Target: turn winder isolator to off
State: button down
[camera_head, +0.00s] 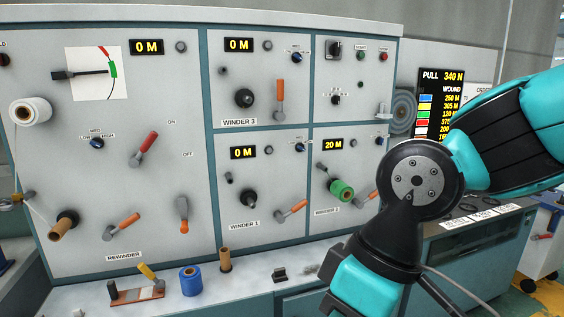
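A lever with a red grip (146,146) sits on the left grey panel, above the REWINDER label. It points up and to the right, towards the ON mark (171,122). The OFF mark (188,154) is lower and further right. No label reading "isolator" can be made out, so I cannot tell for sure that this lever is the isolator. My arm crosses the right side, well apart from the red lever. My gripper is not in view.
Orange levers (183,210) and spindles stick out of the panels, one holding a green roll (342,190). A blue roll (190,281) and a cardboard core (225,260) stand on the bench ledge (240,285). A display board (438,100) is at right, partly behind my arm.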

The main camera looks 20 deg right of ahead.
aim_at(335, 48)
jog(key=z, duration=0.65)
jog(key=i, duration=0.85)
